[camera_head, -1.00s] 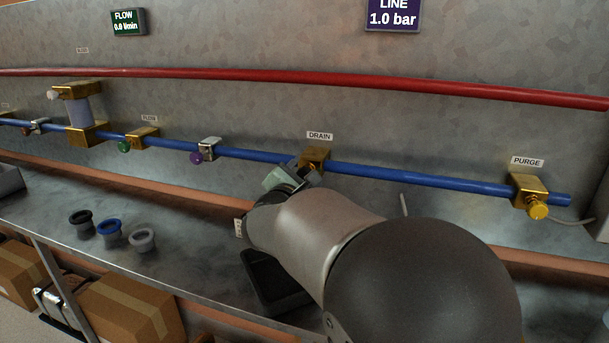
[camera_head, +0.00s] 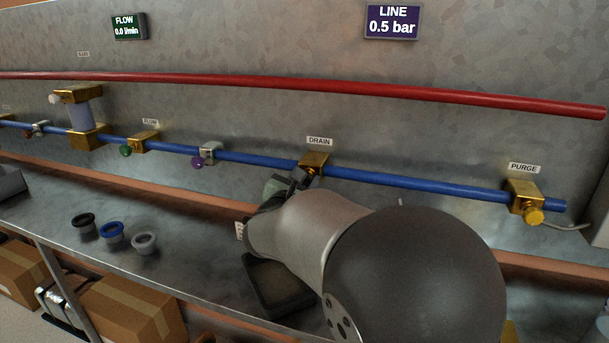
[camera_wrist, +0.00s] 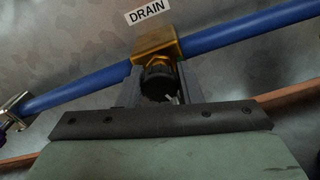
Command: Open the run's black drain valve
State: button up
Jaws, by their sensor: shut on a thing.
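The black drain valve knob (camera_wrist: 158,82) sits on the front of a brass block (camera_wrist: 156,43) under the DRAIN label, on the blue pipe. My gripper (camera_wrist: 163,88) is shut on the knob, with one finger on each side of it. A small pale mark shows at the knob's lower edge. In the head view, my gripper (camera_head: 302,177) is at the brass drain block (camera_head: 315,160), and my arm hides the knob there. The LINE display (camera_head: 393,21) reads 0.5 bar. The FLOW display (camera_head: 128,26) reads 0.0 l/min.
A red pipe (camera_head: 300,87) runs above the blue pipe (camera_head: 400,183). The purge valve (camera_head: 527,202) is to the right; green (camera_head: 125,151) and purple (camera_head: 197,162) knobs are to the left. A black tray (camera_head: 262,287) and several cups (camera_head: 112,233) are on the bench.

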jog(key=n+p, duration=0.2)
jog(key=n, duration=0.1)
jog(key=shift+r+n+p, duration=0.15)
jog(key=shift+n+p, duration=0.15)
jog(key=shift+n, duration=0.1)
jog(key=n+p, duration=0.3)
jog(key=shift+n, duration=0.3)
jog(key=n+p, duration=0.4)
jog(key=shift+n+p, duration=0.3)
jog(key=shift+p, duration=0.1)
jog(key=shift+n+p, duration=0.55)
jog(key=shift+n, duration=0.05)
jog(key=shift+f+n, duration=0.2)
jog(key=shift+n, duration=0.1)
jog(key=o, duration=1)
jog(key=b+v, duration=0.1)
jog(key=v, duration=1.6)
jog(key=shift+s, duration=0.25)
